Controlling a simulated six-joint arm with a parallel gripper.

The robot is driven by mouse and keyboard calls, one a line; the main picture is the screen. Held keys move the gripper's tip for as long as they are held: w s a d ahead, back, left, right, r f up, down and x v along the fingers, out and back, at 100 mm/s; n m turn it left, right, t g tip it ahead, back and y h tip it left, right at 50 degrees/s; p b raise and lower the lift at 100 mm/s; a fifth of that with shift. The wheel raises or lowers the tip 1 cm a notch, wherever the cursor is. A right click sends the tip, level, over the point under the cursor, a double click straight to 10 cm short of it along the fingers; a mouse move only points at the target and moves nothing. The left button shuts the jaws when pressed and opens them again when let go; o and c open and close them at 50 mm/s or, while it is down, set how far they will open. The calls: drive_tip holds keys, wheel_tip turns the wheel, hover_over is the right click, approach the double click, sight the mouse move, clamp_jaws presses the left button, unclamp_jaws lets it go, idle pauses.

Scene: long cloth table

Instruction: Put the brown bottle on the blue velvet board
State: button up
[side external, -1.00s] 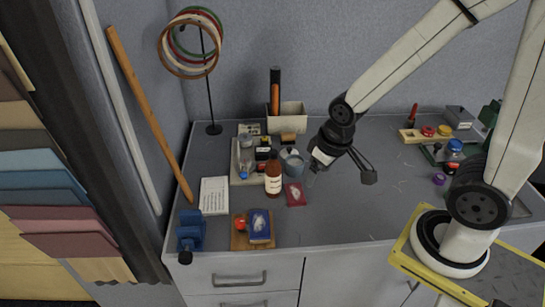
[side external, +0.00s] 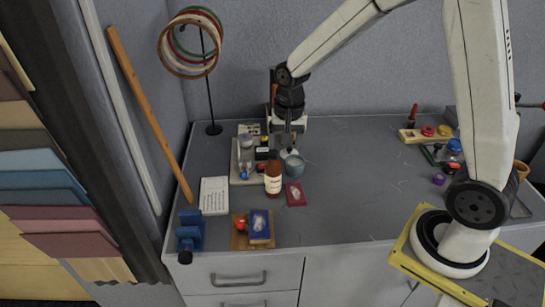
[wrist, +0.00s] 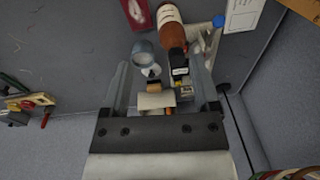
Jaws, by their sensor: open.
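The brown bottle (side external: 273,179) has a pale label and stands upright at the front edge of a grey tray. It also shows at the top of the wrist view (wrist: 173,30). The blue velvet board (side external: 259,227) lies near the table's front edge, over a brown wooden board; I do not make it out in the wrist view. My gripper (side external: 287,143) points down behind the bottle, above the back of the tray area. In the wrist view my gripper (wrist: 160,68) has its fingers wide apart, with nothing held; the bottle is beyond the fingertips.
A grey cup (side external: 293,165) stands right of the bottle, and a red board (side external: 295,194) lies to its front right. The tray (side external: 238,181) holds a clear bottle and small boxes. A red ball (side external: 240,224) sits beside the blue board. The table's middle right is clear.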

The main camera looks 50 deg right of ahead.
sight(273, 152)
drive_tip(key=w+m, duration=0.1)
drive_tip(key=w, duration=0.1)
drive_tip(key=w+d+m, duration=0.1)
drive_tip(key=m, duration=0.1)
drive_tip(key=w+d+m+g, duration=0.1)
drive_tip(key=w+m, duration=0.1)
drive_tip(key=shift+w+f, duration=0.2)
drive_tip(key=shift+w, duration=0.15)
drive_tip(key=shift+f, duration=1.35)
drive_tip(key=shift+d+f, duration=0.15)
drive_tip(key=shift+f, duration=2.45)
clamp_jaws()
